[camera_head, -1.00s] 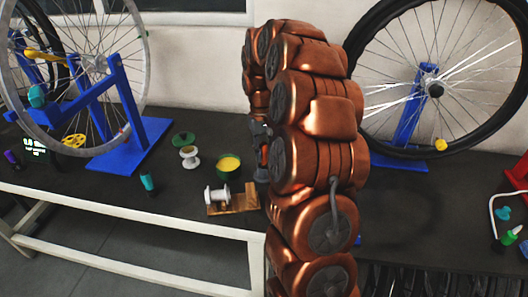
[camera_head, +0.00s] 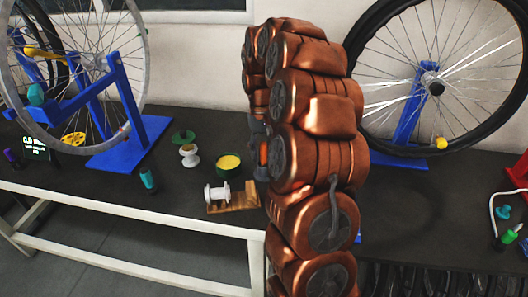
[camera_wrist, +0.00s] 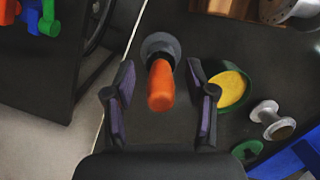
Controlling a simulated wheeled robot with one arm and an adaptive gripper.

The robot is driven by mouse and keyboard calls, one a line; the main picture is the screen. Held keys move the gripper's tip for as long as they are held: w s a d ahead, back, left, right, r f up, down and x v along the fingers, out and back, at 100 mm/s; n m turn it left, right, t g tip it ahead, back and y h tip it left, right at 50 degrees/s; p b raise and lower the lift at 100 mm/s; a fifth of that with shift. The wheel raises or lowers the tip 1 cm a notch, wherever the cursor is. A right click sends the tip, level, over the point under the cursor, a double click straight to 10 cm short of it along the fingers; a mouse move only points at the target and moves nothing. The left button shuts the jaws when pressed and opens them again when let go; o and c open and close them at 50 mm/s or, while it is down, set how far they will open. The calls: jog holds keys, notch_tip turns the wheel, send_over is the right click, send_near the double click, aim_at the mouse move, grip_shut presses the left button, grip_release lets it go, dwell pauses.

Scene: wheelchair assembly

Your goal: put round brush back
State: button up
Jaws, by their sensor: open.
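The round brush (camera_wrist: 161,86) shows in the wrist view as an orange handle rising from a dark grey round base, and it appears to stand on the black table. My gripper (camera_wrist: 161,70) is open, with one finger on each side of the orange handle. Gaps show between the handle and both fingers, so it is not gripped. In the head view a bit of orange, apparently the brush (camera_head: 263,153), shows at the left edge of my arm. My arm hides most of the gripper there.
A green tub with yellow contents (camera_wrist: 230,88) stands close to the right finger. A white spool (camera_head: 189,155), a wooden block with a metal piece (camera_head: 236,198) and a blue wheel stand (camera_head: 130,146) are to the left in the head view. A wheel (camera_head: 440,90) stands at right.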

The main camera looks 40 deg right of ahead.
jog(key=r, duration=0.3)
jog(key=w+r, duration=0.1)
jog(key=r, duration=0.6)
jog(key=shift+w+d+r, duration=0.2)
jog(key=shift+w+d, duration=0.15)
jog(key=shift+r, duration=0.55)
jog(key=shift+a, duration=0.1)
